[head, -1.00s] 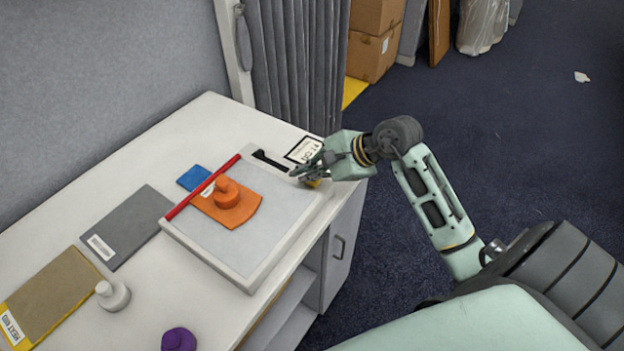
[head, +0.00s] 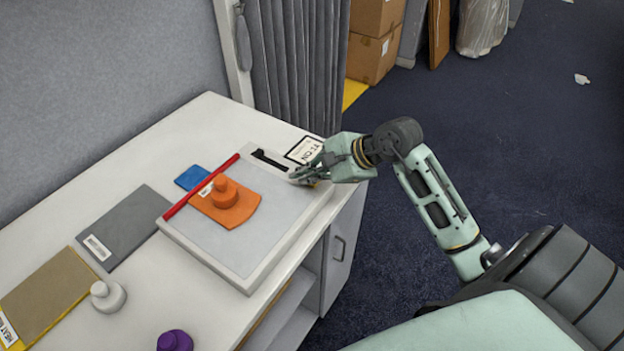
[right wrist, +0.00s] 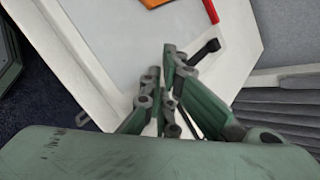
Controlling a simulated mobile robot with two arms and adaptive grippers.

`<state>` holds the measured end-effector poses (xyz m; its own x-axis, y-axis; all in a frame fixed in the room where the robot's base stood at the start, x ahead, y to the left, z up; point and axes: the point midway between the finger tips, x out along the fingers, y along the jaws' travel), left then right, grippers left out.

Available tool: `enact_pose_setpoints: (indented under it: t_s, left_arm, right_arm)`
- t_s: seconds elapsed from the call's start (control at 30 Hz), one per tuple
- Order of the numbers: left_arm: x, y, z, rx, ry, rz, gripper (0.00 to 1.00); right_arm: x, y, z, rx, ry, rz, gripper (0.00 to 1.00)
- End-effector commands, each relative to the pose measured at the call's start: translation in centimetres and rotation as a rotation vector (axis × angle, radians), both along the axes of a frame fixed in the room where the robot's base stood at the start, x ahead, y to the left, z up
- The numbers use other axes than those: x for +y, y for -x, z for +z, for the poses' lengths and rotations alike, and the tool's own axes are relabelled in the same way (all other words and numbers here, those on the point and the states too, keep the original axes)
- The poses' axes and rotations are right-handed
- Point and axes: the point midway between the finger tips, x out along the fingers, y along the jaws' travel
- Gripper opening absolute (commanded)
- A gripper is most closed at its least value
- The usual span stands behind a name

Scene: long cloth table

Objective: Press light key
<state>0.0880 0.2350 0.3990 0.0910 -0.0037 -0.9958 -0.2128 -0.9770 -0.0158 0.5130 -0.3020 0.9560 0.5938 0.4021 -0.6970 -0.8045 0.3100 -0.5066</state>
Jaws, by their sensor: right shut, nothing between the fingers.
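A light board (head: 262,245) with a white frame and pale grey top lies on the table; it also shows in the right wrist view (right wrist: 110,30). No clearly marked light key can be made out. A small yellowish bit (head: 312,184) shows under my right gripper (head: 297,176), at the board's right edge. My right gripper is shut and empty, its fingertips low over that edge and hiding what is beneath. In the right wrist view its fingers (right wrist: 163,72) point down at the board's rim; contact cannot be told. My left gripper is out of view.
An orange weight (head: 224,194) on an orange sheet, a red bar (head: 202,186) and a black lever (head: 268,158) are on the board. A label card (head: 304,150) lies beside it. Grey and tan folders, white and purple weights stand at left.

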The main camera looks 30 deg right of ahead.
Motion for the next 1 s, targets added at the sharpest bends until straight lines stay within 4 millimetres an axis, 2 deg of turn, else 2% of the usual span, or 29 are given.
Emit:
enact_pose_setpoints:
  t_s: [0.67,1.0]
  left_arm:
    - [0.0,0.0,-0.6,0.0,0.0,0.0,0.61]
    - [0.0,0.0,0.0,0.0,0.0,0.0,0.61]
  right_arm:
    - [0.0,0.0,-0.5,0.001,0.0,0.001,0.0]
    - [0.0,0.0,1.0,-0.001,0.001,0.001,0.0]
